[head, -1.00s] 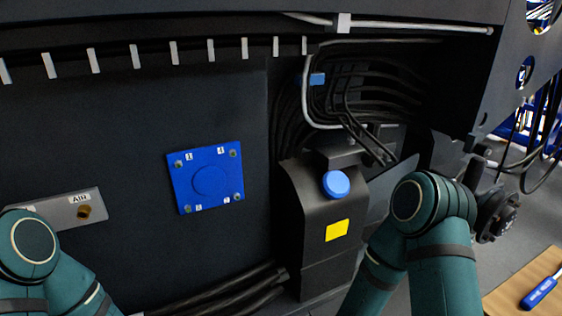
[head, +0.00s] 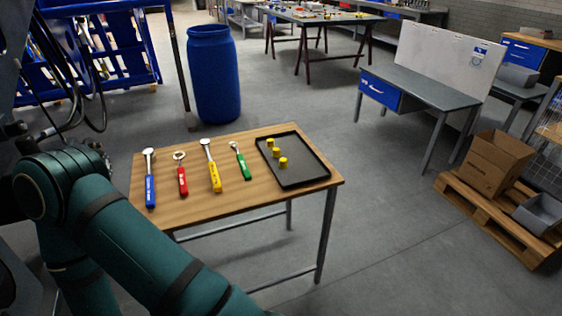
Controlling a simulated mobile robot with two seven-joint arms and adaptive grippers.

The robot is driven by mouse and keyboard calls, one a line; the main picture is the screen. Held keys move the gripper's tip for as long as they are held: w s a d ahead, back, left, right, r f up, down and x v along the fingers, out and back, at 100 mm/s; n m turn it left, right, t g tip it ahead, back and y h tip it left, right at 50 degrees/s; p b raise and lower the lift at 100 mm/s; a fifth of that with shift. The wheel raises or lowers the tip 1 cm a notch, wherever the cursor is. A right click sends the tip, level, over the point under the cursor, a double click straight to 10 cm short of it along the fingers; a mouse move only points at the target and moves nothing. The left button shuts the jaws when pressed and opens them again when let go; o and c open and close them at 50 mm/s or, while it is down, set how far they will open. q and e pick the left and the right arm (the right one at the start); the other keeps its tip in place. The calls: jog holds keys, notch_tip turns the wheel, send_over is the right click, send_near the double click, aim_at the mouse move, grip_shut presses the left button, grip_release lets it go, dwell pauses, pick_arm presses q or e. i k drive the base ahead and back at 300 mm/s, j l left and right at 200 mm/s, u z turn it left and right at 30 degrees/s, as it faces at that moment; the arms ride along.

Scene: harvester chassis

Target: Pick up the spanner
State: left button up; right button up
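Several hand tools lie side by side on a small wooden table (head: 240,208). From left to right they are a blue-handled tool (head: 150,182), a red-handled tool (head: 182,176), a yellow-handled tool (head: 214,175) and a green-handled tool (head: 243,165). The red and green ones have small ring-like or forked heads. The blue and yellow ones have rounder, thicker metal heads. The heads are too small to tell for certain which is the spanner. A teal arm of mine crosses the lower left, in front of the table's left side. Neither gripper is in view.
A black tray (head: 308,179) with yellow cylinders (head: 276,152) sits on the table's right side. A blue barrel (head: 214,75) stands behind the table. A grey bench (head: 425,90) and a pallet (head: 500,220) with boxes stand to the right. Floor between them is clear.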

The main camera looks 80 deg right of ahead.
aim_at(247, 174)
jog(key=z, duration=2.35)
jog(key=l+u, duration=0.15)
jog(key=u, duration=0.35)
jog(key=i+l+u, duration=0.1)
jog(key=l+u, duration=0.15)
jog(key=u, duration=0.2)
jog(key=l+u, duration=0.15)
jog(key=u, duration=0.35)
jog(key=k+l+u, duration=0.1)
jog(key=l+u, duration=0.15)
jog(key=l, duration=0.25)
jog(key=k+l+u, duration=0.1)
jog(key=l+u, duration=0.15)
jog(key=l, duration=0.2)
